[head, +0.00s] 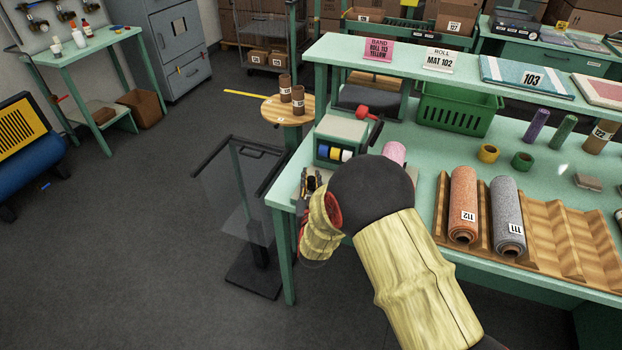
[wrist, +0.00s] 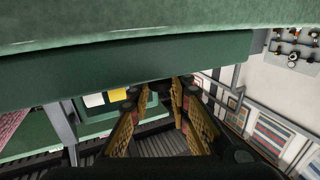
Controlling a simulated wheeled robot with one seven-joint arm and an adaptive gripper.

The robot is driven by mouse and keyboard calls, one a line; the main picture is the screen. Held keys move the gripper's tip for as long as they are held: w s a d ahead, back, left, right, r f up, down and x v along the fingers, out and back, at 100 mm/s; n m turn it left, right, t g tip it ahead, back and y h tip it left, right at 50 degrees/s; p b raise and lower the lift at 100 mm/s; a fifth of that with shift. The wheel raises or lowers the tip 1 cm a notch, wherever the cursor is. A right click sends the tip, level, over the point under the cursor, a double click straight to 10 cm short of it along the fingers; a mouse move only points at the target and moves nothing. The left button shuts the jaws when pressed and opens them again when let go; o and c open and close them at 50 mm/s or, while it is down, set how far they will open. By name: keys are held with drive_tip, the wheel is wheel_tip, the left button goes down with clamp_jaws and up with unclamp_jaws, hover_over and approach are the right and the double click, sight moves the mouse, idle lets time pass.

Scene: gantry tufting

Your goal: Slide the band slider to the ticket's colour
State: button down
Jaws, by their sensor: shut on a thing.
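The pink ticket (head: 379,49) on the shelf reads "BAND ROLL 113 YELLOW". The green band machine (head: 342,130) stands at the table's left end, with blue, yellow and white bands on its front (head: 334,153). In the wrist view, the white band (wrist: 93,100) and yellow band (wrist: 118,95) show left of the fingers, under the machine's green edge (wrist: 150,60). My gripper (head: 311,180) is at the machine's front left; in the wrist view its fingertips (wrist: 160,88) close on a small dark piece, apparently the band slider. The fingers mostly hide it, so its exact position is unclear.
A red-knobbed crank (head: 364,112) is on the machine's right. A pink roll (head: 394,153) lies behind my arm. Orange roll 112 (head: 463,200) and grey roll 111 (head: 507,215) lie in the wooden rack (head: 562,235). A clear-panelled stand (head: 245,190) is left of the table.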

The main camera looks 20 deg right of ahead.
drive_tip(key=s+d, duration=0.2)
drive_tip(key=d, duration=0.1)
drive_tip(key=shift+s+d, duration=0.2)
drive_tip(key=shift+a, duration=0.1)
drive_tip(key=c, duration=1.7)
unclamp_jaws()
drive_tip(key=v, duration=1.2)
drive_tip(key=shift+w+r, duration=0.1)
